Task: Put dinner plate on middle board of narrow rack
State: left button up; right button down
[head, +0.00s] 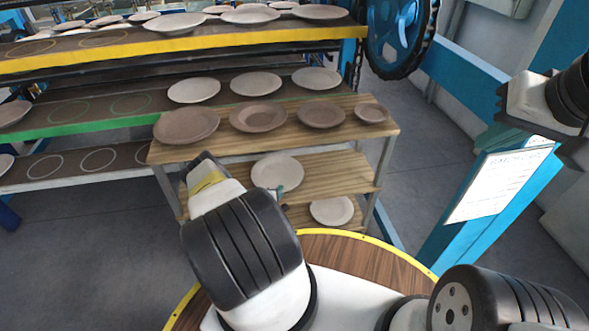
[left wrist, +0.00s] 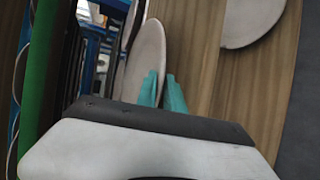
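The narrow rack (head: 160,152) has three wooden boards. A pale dinner plate (head: 277,169) is at the middle board (head: 340,172), roughly flat. My left gripper (head: 281,191) is at its near rim, mostly hidden by my arm. In the left wrist view, the teal fingers (left wrist: 162,88) lie on either side of the rim of the plate (left wrist: 145,55) and look closed on it. Whether the plate's underside touches the board is unclear. My right gripper (head: 535,125) is away at the right; its finger opening is not clear.
Several brown plates (head: 258,117) fill the rack's top board. Another pale plate (head: 331,210) lies on the bottom board. A wide rack with yellow (head: 200,42) and green (head: 70,127) edges stands behind. A blue post with a white sheet (head: 497,180) is at the right.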

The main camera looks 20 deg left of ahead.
dwell(0.3)
pick_arm(q)
jog(key=v, duration=1.2)
jog(key=shift+r, duration=0.1)
